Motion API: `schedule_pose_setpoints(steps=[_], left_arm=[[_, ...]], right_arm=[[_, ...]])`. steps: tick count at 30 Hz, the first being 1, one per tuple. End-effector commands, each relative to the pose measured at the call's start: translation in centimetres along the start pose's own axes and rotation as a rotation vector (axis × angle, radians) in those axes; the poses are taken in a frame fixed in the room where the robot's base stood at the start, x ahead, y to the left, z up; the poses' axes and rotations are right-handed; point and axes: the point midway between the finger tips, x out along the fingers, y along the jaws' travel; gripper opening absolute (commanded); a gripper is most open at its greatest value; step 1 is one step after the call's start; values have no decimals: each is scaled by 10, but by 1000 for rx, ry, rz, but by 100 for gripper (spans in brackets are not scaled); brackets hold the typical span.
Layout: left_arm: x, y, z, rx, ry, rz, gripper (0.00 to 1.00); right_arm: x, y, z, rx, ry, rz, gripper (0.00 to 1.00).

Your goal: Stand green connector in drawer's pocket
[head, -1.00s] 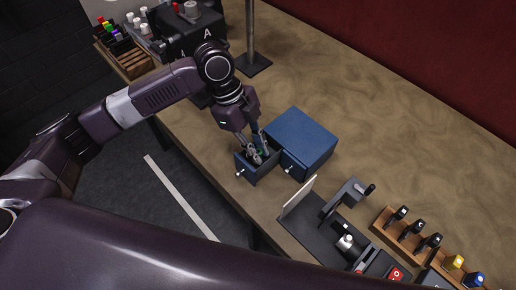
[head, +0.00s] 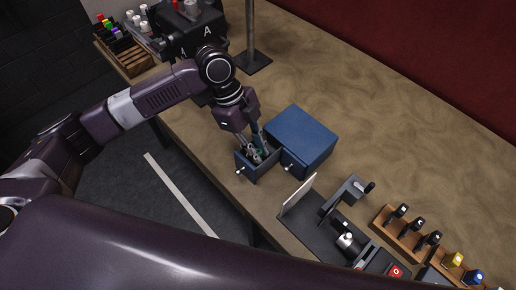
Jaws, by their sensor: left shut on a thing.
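A blue drawer cabinet (head: 303,137) stands on the bench, with one drawer (head: 262,170) pulled out toward the front edge. My left gripper (head: 257,154) points down into the open drawer from above. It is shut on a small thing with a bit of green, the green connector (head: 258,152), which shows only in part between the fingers. The pocket inside the drawer is hidden by the fingers and the drawer walls, so I cannot tell whether the connector touches it. My right gripper is not in view.
A black fixture with a white upright plate (head: 299,195) stands right of the drawer. A wooden rack (head: 399,235) of capped pieces is at the lower right. A black box marked A (head: 190,35) and a post (head: 251,40) stand behind. The bench right of the cabinet is clear.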

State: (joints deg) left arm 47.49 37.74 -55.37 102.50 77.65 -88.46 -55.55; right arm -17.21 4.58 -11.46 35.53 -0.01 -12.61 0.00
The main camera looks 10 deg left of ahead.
Motion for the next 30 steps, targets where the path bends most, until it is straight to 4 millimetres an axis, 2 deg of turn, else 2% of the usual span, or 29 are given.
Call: schedule_pose_setpoints(steps=[5, 6, 11, 18, 20, 30], left_arm=[[0, 0, 0, 0, 1, 0, 0], [0, 0, 0, 0, 1, 0, 16], [0, 0, 0, 0, 1, 0, 33], [0, 0, 0, 0, 0, 2, 34], [0, 1, 0, 0, 0, 2, 39], [0, 1, 0, 0, 0, 3, 39]], right_arm=[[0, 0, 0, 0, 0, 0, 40], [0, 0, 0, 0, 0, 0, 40], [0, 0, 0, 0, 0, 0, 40], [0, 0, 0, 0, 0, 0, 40], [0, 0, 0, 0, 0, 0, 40], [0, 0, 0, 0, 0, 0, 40]])
